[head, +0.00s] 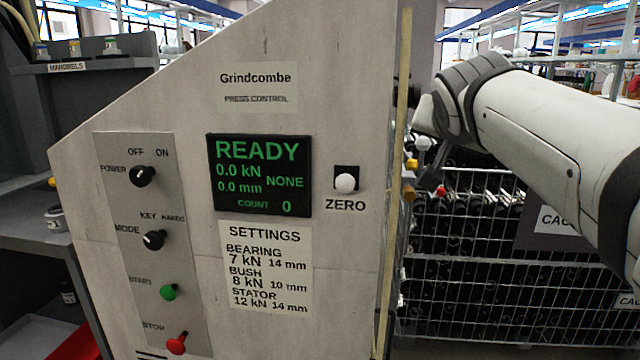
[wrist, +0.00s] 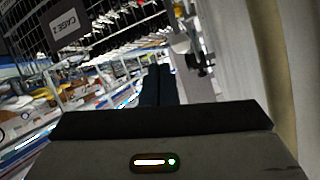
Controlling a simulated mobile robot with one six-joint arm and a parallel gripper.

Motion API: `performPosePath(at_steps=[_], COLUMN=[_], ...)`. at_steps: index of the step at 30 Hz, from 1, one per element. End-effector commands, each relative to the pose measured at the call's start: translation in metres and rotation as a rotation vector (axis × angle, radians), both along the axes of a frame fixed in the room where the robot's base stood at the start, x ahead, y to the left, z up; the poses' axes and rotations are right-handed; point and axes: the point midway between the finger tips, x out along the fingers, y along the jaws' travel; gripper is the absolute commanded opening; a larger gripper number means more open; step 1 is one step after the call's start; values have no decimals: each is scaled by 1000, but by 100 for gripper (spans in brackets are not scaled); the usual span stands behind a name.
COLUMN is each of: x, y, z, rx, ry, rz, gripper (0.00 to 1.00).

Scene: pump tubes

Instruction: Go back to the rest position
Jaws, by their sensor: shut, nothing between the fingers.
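My gripper's two dark fingers (wrist: 158,86) lie side by side in the wrist view, shut and empty. In the head view my arm reaches in from the right. Its wrist end is beside the right edge of the press control panel (head: 345,60), and the fingers cannot be made out there. In the wrist view the fingertips are clear of anything, with a pale upright surface (wrist: 235,60) to their right.
The panel carries a display (head: 259,174) reading READY, a white ZERO button (head: 345,183), a green START button (head: 168,292) and a red STOP button (head: 177,343). A wire cage (head: 480,325) with dark contents stands behind my arm. A grey MANDRELS shelf (head: 100,67) is at left.

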Motion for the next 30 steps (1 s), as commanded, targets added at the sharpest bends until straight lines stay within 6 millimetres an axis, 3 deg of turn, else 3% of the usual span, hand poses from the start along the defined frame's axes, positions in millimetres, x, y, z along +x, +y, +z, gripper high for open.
performPosePath(at_steps=[11,17,23,30], x=[-17,-38,-83,-152], y=[4,10,22,40], z=[-15,-28,-46,-68], rx=[-29,-50,-72,-74], ry=[170,314,541,799], rz=[42,93,194,349], gripper=[0,0,0,0])
